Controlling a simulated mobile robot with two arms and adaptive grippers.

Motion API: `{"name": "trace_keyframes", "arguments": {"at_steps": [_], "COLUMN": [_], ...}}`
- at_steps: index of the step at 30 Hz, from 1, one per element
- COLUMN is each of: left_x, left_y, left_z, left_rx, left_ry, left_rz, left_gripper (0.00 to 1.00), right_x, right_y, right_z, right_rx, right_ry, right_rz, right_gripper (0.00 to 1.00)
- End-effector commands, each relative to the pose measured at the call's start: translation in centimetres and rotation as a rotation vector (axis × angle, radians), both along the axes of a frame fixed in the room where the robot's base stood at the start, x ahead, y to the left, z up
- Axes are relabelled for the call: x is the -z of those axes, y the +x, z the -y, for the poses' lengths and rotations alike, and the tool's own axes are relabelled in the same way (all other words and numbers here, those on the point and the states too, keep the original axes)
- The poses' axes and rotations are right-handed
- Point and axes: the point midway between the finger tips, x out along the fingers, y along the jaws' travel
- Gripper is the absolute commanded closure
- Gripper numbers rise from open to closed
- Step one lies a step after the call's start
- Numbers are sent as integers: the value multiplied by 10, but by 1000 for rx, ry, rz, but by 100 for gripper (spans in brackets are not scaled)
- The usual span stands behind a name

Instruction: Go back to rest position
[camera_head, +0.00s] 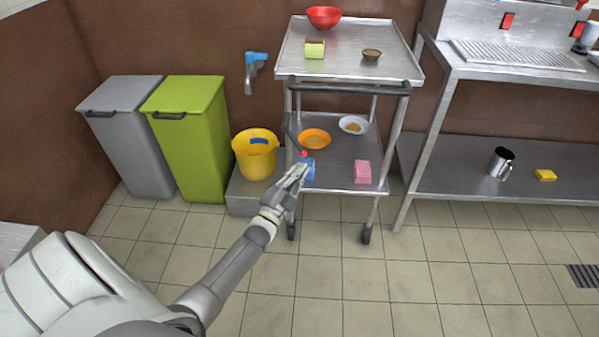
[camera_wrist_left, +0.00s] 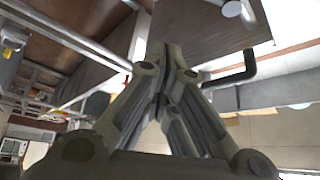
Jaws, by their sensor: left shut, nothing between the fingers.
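My left gripper (camera_head: 298,174) is stretched forward in the head view, in front of the left side of the cart's lower shelf. It overlaps a blue bottle with a red cap (camera_head: 308,168) in the picture; whether they touch cannot be told. In the left wrist view the fingers of my left gripper (camera_wrist_left: 172,48) are closed together with nothing between them. My right gripper is not in view.
The metal cart (camera_head: 345,68) holds a red bowl (camera_head: 323,17), sponge, small bowl, plates and a pink box (camera_head: 362,172). Grey (camera_head: 125,130) and green bins (camera_head: 188,130) and a yellow bucket (camera_head: 255,158) stand left. A steel counter (camera_head: 480,185) stands right. The foreground floor is clear.

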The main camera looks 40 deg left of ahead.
Motion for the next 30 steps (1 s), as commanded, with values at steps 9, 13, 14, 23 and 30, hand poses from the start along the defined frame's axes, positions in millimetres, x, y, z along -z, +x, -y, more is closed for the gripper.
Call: {"name": "trace_keyframes", "arguments": {"at_steps": [9,13,14,23,30], "left_x": [2,2,2,4,66], "left_y": [0,0,0,-1,-16], "left_z": [-1,-1,-1,0,30], "left_rx": [1,1,1,4,36], "left_ry": [-1,-1,-1,-7,-161], "left_rz": [1,1,1,-10,-251], "left_gripper": [100,100,100,100,100], "right_x": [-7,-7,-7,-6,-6], "right_y": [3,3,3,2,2], "right_z": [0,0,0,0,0], "right_rx": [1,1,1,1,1], "right_ry": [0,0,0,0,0], "right_rz": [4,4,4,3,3], "right_gripper": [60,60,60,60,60]}}
